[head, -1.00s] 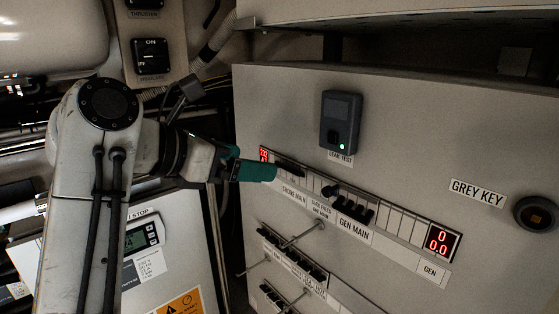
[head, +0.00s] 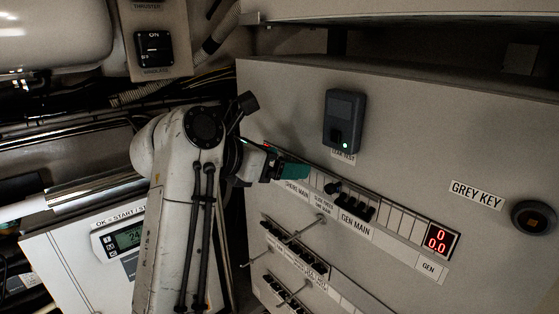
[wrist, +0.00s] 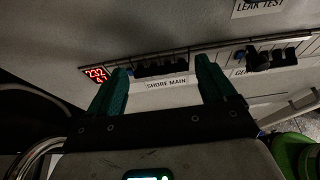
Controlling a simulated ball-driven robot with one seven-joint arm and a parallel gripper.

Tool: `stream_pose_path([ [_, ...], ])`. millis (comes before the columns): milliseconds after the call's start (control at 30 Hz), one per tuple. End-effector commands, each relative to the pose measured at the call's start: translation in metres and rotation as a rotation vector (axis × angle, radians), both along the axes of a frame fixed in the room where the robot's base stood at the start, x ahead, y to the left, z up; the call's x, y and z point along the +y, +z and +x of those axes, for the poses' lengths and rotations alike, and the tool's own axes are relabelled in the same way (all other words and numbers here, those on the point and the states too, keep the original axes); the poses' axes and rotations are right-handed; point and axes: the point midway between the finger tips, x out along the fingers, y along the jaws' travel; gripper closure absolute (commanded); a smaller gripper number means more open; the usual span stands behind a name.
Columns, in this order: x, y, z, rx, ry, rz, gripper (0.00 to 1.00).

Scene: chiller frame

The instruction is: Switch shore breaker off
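The shore main breaker (wrist: 162,68) is a dark row of switch levers above the SHORE MAIN label (wrist: 167,83) in the wrist view. In the head view my gripper hides it; the label (head: 297,189) shows just below. My gripper (wrist: 161,64) has two teal fingers spread apart, one near each end of the breaker, with nothing between them that they grip. I cannot tell whether a finger touches it. In the head view the gripper (head: 303,172) is side-on at the panel. A red display (wrist: 95,75) left of the breaker is lit.
Right of it are a small black knob (head: 333,188) and the GEN MAIN breaker (head: 358,208). A grey leak test box (head: 343,120) sits above. Rods (head: 303,229) stick out from lower breaker rows. A round black GREY KEY switch (head: 533,217) is far right.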

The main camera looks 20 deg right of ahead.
Motion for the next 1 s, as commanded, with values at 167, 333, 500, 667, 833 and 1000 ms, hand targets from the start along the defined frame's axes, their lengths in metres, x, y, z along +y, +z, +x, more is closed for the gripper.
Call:
stream_pose_path([
  [167,0.0,0.0,0.0,0.0,0.0,0.0,0.34],
  [333,0.0,0.0,0.0,0.0,0.0,0.0,0.5],
  [500,0.0,0.0,0.0,0.0,0.001,0.0,0.6],
  [667,0.001,-0.003,0.0,-0.006,0.002,-0.015,0.6],
  [833,0.003,-0.01,0.0,-0.022,0.002,-0.068,0.6],
  [1000,0.005,-0.019,-0.001,-0.053,0.003,-0.168,0.6],
])
